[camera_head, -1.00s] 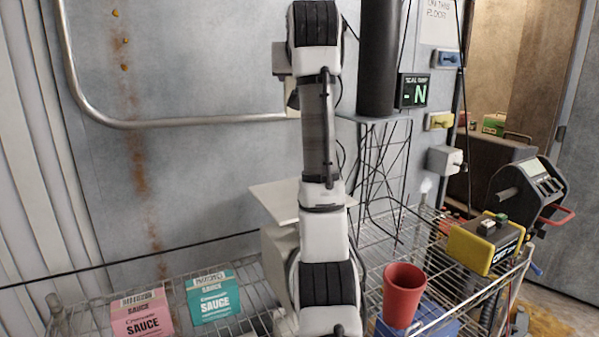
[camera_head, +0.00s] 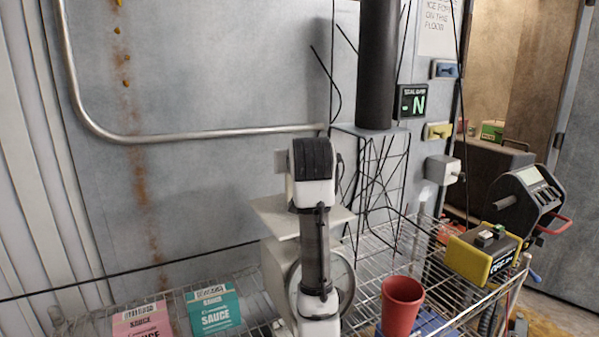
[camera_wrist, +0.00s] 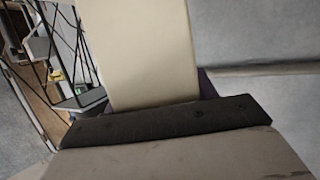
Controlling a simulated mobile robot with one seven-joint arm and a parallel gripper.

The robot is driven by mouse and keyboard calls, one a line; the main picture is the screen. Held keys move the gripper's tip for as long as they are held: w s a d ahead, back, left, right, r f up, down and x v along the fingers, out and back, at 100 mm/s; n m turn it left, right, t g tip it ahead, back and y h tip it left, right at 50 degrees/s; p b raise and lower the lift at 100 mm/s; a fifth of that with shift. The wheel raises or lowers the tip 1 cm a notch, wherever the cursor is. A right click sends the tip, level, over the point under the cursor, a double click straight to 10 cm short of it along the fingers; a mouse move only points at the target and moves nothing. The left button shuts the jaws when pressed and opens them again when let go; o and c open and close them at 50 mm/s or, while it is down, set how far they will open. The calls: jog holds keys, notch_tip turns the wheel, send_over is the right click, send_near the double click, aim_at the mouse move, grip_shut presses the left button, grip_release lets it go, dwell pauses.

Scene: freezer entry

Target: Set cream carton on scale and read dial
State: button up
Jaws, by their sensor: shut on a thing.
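The cream carton (camera_wrist: 150,50) fills the upper middle of the wrist view as a plain pale block. My gripper (camera_wrist: 165,118) is shut on it; a dark bar crosses the view at the carton's lower end. In the head view my own arm hides the gripper and most or all of the carton. The scale stands on the wire cart behind my arm. Its pale flat plate (camera_head: 285,216) looks bare where it shows. Its round dial (camera_head: 343,285) is partly covered by my arm, and no reading can be made out.
Pink (camera_head: 143,322) and teal (camera_head: 213,311) sauce boxes stand left on the wire cart (camera_head: 255,300). A red cup (camera_head: 401,306) and a yellow-black device (camera_head: 481,256) are to the right. A wire frame (camera_head: 375,185) and black column (camera_head: 377,65) rise behind.

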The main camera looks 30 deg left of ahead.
jog(key=shift+f, duration=1.25)
jog(key=shift+f, duration=0.1)
jog(key=o, duration=1.6)
jog(key=shift+f, duration=0.1)
jog(key=shift+c, duration=0.2)
jog(key=shift+r, duration=0.2)
jog(key=b+v, duration=0.3)
jog(key=v, duration=0.9)
jog(key=shift+f, duration=0.15)
